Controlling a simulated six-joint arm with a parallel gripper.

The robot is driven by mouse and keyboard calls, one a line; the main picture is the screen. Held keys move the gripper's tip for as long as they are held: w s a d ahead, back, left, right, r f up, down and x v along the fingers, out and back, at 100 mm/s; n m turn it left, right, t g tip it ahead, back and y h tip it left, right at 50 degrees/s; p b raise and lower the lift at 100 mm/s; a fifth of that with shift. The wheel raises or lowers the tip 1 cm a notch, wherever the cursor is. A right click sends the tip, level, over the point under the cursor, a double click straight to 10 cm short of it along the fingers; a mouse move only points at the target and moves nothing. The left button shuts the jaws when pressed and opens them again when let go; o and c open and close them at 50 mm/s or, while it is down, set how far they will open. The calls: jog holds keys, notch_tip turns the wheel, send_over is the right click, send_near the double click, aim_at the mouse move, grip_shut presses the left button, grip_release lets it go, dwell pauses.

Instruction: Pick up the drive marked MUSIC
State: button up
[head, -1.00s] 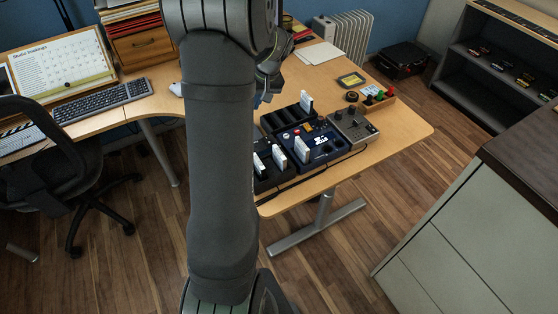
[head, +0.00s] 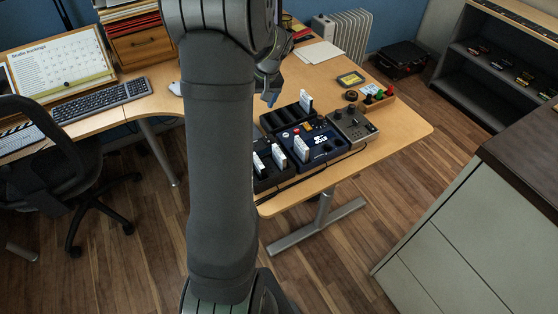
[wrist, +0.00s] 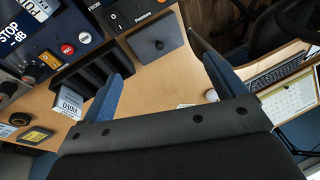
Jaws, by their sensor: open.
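In the head view, a white drive (head: 306,101) stands upright at one end of a black slotted rack (head: 284,119). Other white drives stand nearer, one at the blue unit (head: 301,149) and two in a dark holder (head: 270,160). In the wrist view, one labelled white drive (wrist: 69,104) stands in the rack (wrist: 78,70); its lettering is too small to read surely, so I cannot tell which drive is marked MUSIC. My gripper (head: 270,97) is above the desk, left of the rack's drive. In the wrist view, my gripper (wrist: 158,45) is open and empty.
A grey control box (head: 352,124) stands right of the blue unit. A small grey box with a dark knob (wrist: 157,43) lies beyond my fingers in the wrist view. A yellow-labelled item (head: 350,79) lies farther back. Bare desk (head: 330,75) is behind the rack.

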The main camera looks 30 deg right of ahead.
jog(key=n+g+h, duration=0.3)
jog(key=n+h, duration=0.4)
jog(key=n, duration=1.3)
send_near(278, 151)
jog(key=x, duration=1.1)
jog(key=shift+f, duration=0.2)
jog(key=c, duration=1.1)
jog(key=shift+r, duration=0.15)
